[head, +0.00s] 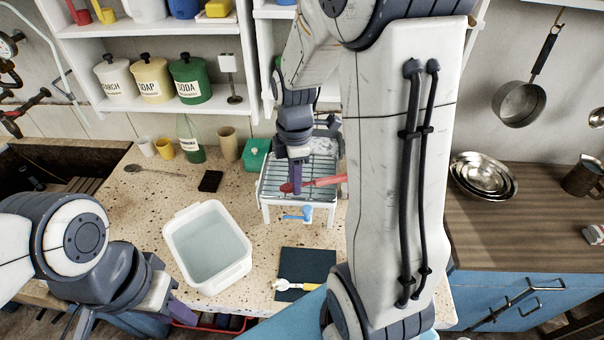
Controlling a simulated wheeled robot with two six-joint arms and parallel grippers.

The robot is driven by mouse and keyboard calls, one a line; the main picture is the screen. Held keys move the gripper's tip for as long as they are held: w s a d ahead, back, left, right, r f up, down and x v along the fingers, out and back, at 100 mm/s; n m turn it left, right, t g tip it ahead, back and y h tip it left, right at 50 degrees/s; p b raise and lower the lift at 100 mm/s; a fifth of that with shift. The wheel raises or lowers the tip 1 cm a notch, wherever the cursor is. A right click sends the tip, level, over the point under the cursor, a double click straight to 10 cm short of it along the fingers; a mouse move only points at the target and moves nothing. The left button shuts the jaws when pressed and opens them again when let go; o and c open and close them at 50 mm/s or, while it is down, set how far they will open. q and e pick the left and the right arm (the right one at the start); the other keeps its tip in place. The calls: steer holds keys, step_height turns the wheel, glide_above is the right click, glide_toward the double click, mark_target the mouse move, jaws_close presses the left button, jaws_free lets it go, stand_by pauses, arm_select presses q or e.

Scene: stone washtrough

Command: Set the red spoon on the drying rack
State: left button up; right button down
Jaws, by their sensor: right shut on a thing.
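The red spoon (326,181) is held roughly level over the front part of the drying rack (267,200), its handle pointing right. My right gripper (295,188) points down and is shut on the spoon near its bowl end. I cannot tell whether the spoon touches the rack's bars. My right arm hides the rack's right side and perhaps the handle's end. My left gripper (178,308) is low at the left, in front of the counter, apart from the rack; its finger opening is not clear.
A white basin of water (208,247) stands left of the rack. A blue object (298,214) is at the rack's front. A white and yellow brush (297,284) lies on a dark mat (308,262). A green box (256,154), tumbler (228,144) and bottle (190,140) stand behind.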

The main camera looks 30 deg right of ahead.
steer(key=shift+d+n, duration=0.2)
steer(key=shift+n, duration=0.1)
steer(key=w+f+p, duration=0.1)
steer(key=w+f, duration=0.1)
steer(key=w, duration=0.1)
steer(key=w+d+f+p, duration=0.1)
steer(key=w+f, duration=0.1)
steer(key=w, duration=0.2)
steer(key=w+f+p, duration=0.1)
steer(key=w+f, duration=0.2)
steer(key=w, duration=0.1)
steer(key=shift+d+p, duration=0.3)
steer(key=shift+p, duration=0.1)
step_height(320, 180, down, 3)
steer(key=shift+f+p, duration=0.1)
steer(key=shift+p, duration=0.6)
steer(key=shift+f, duration=0.35)
steer(key=shift+f, duration=0.1)
steer(key=c, duration=0.6)
jaws_free()
